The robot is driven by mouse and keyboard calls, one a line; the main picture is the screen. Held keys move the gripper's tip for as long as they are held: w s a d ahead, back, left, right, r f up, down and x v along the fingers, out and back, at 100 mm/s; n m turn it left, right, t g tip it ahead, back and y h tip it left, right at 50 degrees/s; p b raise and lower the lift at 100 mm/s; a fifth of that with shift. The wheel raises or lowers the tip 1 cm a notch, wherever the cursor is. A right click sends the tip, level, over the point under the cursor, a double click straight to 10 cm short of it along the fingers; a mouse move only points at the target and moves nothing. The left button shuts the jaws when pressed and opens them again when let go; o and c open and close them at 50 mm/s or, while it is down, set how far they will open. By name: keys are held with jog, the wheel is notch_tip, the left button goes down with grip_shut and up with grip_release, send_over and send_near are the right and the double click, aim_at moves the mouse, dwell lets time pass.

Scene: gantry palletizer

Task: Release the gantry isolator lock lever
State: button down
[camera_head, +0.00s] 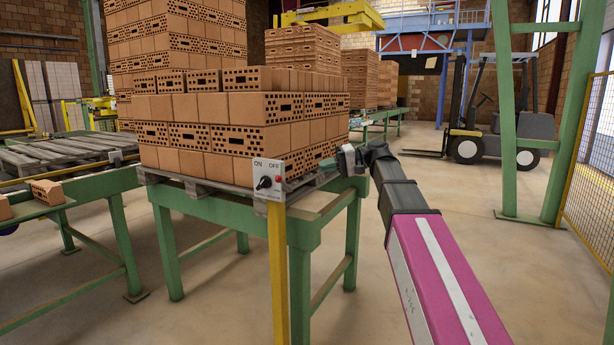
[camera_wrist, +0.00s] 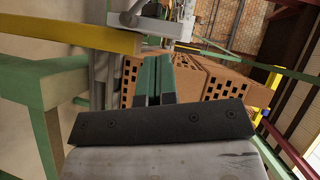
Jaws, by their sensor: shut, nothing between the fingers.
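The isolator box (camera_head: 268,190) is a small light plate marked ON and OFF, on top of a yellow post. A black lever knob (camera_head: 264,183) sits at its lower left, with a small red part (camera_head: 278,180) to its right. My gripper (camera_head: 328,163) is to the right of the box, apart from it, beside the brick stack. In the wrist view my green fingers (camera_wrist: 157,62) are together and empty. The grey box (camera_wrist: 160,27) shows beyond the fingertips at the top, partly cut off, with a knob-like part (camera_wrist: 130,16) on its left side.
The yellow post (camera_head: 278,265) stands before a green conveyor frame (camera_head: 200,215) carrying a pallet of stacked bricks (camera_head: 215,130). A second conveyor (camera_head: 70,165) is at left. A forklift (camera_head: 490,115) and a green column (camera_head: 508,120) stand at right. The floor between is open.

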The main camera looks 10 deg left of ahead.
jog(key=shift+s+d+r, duration=0.1)
jog(key=shift+d+r, duration=0.35)
jog(key=shift+r, duration=0.4)
send_near(284, 184)
jog(key=w+a+r, duration=0.2)
jog(key=a, duration=0.4)
jog(key=shift+s+a+f, duration=0.3)
jog(key=shift+s+a, duration=0.15)
jog(key=shift+s, duration=0.35)
jog(key=shift+s+a+f, duration=0.25)
jog(key=shift+s+a, duration=0.2)
jog(key=shift+s, duration=0.35)
